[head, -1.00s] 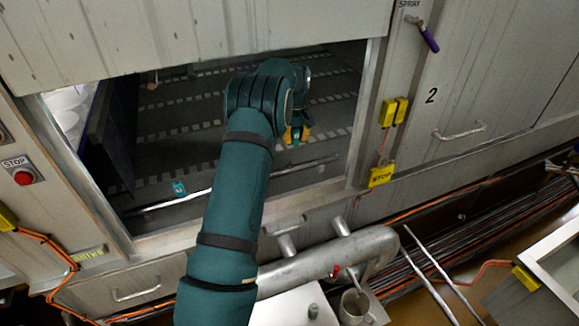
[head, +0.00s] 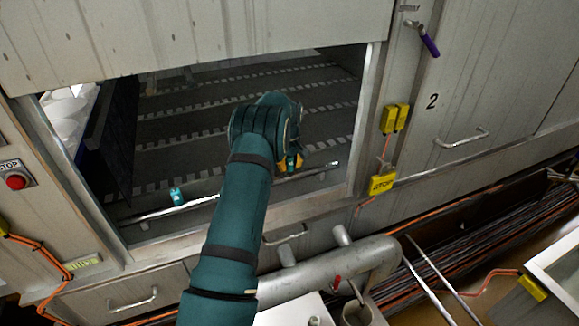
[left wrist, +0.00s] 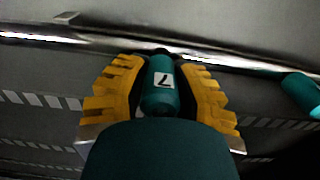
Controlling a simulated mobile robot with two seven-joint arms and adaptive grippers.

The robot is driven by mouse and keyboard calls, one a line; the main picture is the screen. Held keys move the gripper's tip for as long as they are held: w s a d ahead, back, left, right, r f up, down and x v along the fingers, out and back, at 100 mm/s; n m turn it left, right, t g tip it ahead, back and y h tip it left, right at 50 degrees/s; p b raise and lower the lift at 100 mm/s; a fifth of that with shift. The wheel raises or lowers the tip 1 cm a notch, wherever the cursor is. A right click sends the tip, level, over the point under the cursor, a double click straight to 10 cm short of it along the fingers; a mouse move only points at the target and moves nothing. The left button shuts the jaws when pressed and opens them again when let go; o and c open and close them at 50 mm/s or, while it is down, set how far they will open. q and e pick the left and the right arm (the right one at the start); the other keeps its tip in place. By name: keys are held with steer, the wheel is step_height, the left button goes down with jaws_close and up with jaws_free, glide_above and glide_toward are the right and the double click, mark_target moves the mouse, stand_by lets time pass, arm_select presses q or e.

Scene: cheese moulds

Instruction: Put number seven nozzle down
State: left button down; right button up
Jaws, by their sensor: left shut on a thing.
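The number seven nozzle (left wrist: 162,85) is a small teal cylinder with a white label marked 7. My left gripper (head: 291,164) has its yellow fingers on both sides of it, shut on it; the grip also shows in the left wrist view (left wrist: 162,92). In the head view the nozzle shows only as a small teal bit between the fingers. The gripper is inside the machine opening, at the thin silver pipe (head: 170,211) along its front. In the left wrist view the nozzle's far end lies near this pipe; I cannot tell whether they touch. My right gripper is not in view.
Another teal nozzle (head: 177,196) is at the silver pipe on the left; it also shows in the left wrist view (left wrist: 301,94). A dark panel (head: 112,150) stands at the opening's left side. Yellow boxes (head: 395,118) are on the right frame. A thick pipe (head: 330,268) runs below.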

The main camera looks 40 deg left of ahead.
arm_select(q)
steer(key=shift+r, duration=0.1)
steer(key=shift+f, duration=0.65)
steer(key=c, duration=0.8)
jaws_free()
step_height(320, 180, up, 9)
steer(key=shift+f+p, duration=0.1)
steer(key=shift+p, duration=0.8)
